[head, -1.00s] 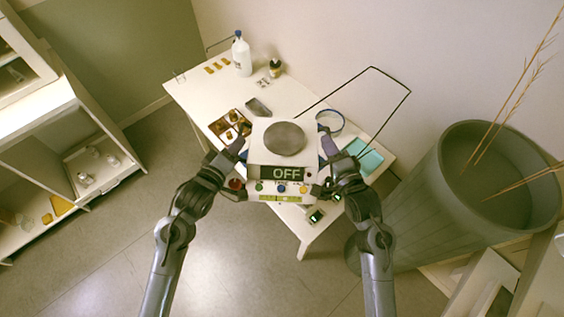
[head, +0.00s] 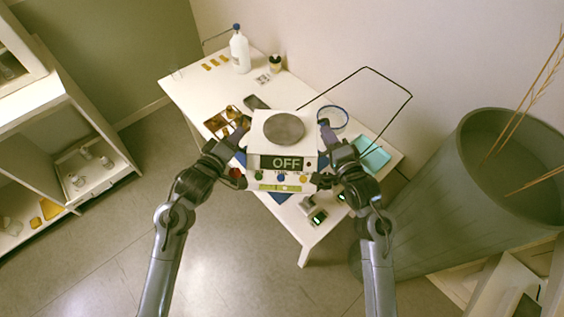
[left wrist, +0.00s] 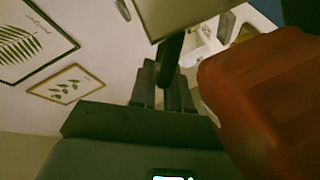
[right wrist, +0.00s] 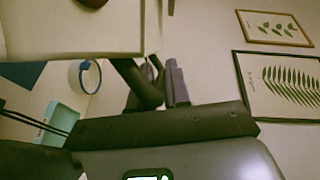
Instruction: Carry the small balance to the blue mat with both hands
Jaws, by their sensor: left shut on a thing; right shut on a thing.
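The small balance (head: 282,163), a white box with a round grey pan and a display reading OFF, is held level between my two grippers above the table. My left gripper (head: 240,143) is shut on its left side and my right gripper (head: 326,145) is shut on its right side. The blue mat (head: 281,196) lies on the table below, mostly hidden by the balance; only dark blue edges show. In the right wrist view, a dark blue patch (right wrist: 22,73) shows below the balance's pale body (right wrist: 85,30). Whether the balance touches the mat cannot be told.
On the white table (head: 205,92) are a brown divided tray (head: 222,122), a dark phone-like slab (head: 256,103), a white bottle (head: 240,52), a clear round dish (head: 333,117) and a teal tray (head: 372,157). Small devices (head: 317,217) lie near the front corner. A large bin stands right.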

